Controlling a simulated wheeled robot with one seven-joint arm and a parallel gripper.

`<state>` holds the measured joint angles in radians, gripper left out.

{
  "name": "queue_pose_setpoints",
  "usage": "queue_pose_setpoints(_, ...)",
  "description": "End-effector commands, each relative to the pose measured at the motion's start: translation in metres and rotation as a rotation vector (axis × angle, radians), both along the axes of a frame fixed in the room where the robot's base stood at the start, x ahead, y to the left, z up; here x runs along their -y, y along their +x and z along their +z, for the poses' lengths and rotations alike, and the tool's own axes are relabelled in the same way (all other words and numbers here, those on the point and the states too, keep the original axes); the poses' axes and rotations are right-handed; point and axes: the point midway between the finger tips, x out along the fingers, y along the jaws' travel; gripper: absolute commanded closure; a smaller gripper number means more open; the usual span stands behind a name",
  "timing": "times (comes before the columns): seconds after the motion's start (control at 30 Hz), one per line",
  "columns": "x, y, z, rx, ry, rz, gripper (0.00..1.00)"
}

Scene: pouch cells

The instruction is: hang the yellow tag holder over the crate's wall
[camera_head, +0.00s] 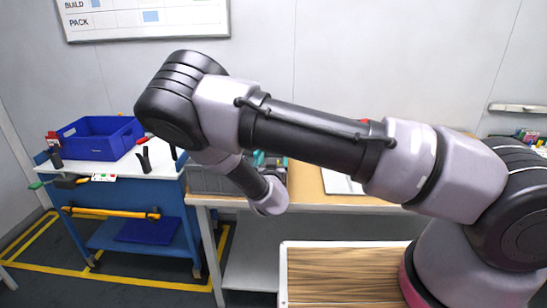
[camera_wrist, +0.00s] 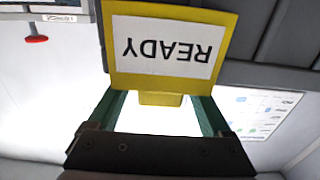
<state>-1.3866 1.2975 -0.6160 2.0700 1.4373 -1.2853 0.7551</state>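The yellow tag holder (camera_wrist: 108,55) fills the upper middle of the wrist view. Its white label reads READY, upside down in the picture. My gripper (camera_wrist: 160,100) has its two green fingers running behind the holder's plate, one on each side of a narrow yellow tab. The holder sits square to my gripper and appears held between the fingers, but the fingertips are hidden behind it. The grey crate (camera_head: 209,181) stands at the left end of the wooden table in the head view, partly behind my arm. My gripper and the holder do not show in the head view.
A blue bin (camera_head: 100,146) stands on a blue cart (camera_head: 170,215) to the left. The wooden table (camera_head: 312,190) carries a white sheet (camera_head: 340,182). A wood-grained surface (camera_head: 340,275) lies in front. Grey ribbed surfaces (camera_wrist: 275,30) show at the wrist view's upper right.

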Motion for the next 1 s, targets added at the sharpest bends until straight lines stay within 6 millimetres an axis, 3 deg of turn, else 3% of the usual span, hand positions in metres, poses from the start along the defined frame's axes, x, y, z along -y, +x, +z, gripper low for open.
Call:
queue_pose_setpoints(0.37, -0.001, -0.006, 0.0, -0.001, -0.001, 0.002, 0.16)
queue_pose_setpoints(0.8, -0.003, -0.085, 0.0, 0.0, -0.002, 0.003, 0.16)
queue_pose_setpoints(1.0, -0.004, -0.106, 0.0, -0.001, -0.001, 0.001, 0.16)
